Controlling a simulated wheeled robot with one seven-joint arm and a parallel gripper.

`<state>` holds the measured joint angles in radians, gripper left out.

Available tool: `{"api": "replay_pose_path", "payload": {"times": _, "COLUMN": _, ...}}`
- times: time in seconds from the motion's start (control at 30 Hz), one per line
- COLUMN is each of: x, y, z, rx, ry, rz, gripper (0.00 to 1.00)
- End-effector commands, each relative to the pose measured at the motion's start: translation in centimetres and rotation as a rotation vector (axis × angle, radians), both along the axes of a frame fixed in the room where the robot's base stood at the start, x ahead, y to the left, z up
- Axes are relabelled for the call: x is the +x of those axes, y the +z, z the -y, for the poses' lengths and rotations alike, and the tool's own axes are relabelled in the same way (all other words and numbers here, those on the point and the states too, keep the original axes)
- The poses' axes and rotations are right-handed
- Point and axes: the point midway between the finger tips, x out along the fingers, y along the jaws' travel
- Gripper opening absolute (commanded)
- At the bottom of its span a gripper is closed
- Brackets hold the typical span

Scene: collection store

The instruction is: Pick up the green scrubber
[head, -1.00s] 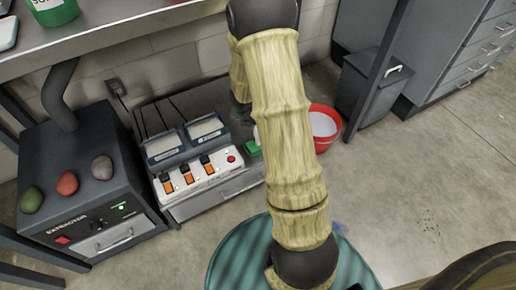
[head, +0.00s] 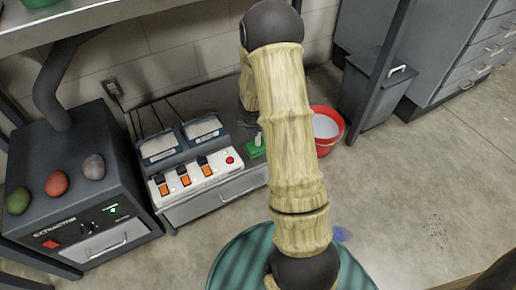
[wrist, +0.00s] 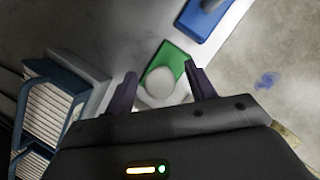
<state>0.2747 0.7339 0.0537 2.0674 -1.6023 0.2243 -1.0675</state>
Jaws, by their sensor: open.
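The green scrubber (wrist: 174,60) lies on a pale surface in the wrist view, with a rounded white knob (wrist: 160,80) facing the camera. In the head view the green scrubber (head: 254,152) shows at the right end of the low bench, partly covered by my arm. My gripper (wrist: 165,82) is open in the wrist view. Its two dark fingers stand on either side of the white knob, with nothing clamped. I cannot tell how far above the scrubber the fingertips are. My gripper is hidden behind my arm in the head view.
A blue item (wrist: 205,15) lies just beyond the green scrubber. A white control box with orange switches (head: 195,175) and two metered units stand left of the scrubber. A red bucket (head: 336,140) stands on the floor to the right. The dark extractor (head: 80,190) is far left.

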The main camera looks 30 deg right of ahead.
Motion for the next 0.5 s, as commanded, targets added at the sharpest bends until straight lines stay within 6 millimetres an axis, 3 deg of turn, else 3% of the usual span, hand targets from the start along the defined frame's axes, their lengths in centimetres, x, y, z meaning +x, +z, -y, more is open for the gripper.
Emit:
{"api": "replay_pose_path", "payload": {"times": 0.03, "x": 0.22, "y": -1.24, "z": 0.18, "rx": 0.001, "ry": 0.0, "rz": -0.001, "gripper": 0.55}}
{"api": "replay_pose_path", "payload": {"times": 0.1, "x": 0.45, "y": -1.8, "z": 0.4, "rx": 0.0, "ry": 0.0, "rz": 0.0, "gripper": 0.55}}
{"api": "replay_pose_path", "payload": {"times": 0.5, "x": 0.62, "y": -1.82, "z": 0.34, "rx": 0.0, "ry": 0.003, "rz": 0.0, "gripper": 0.55}}
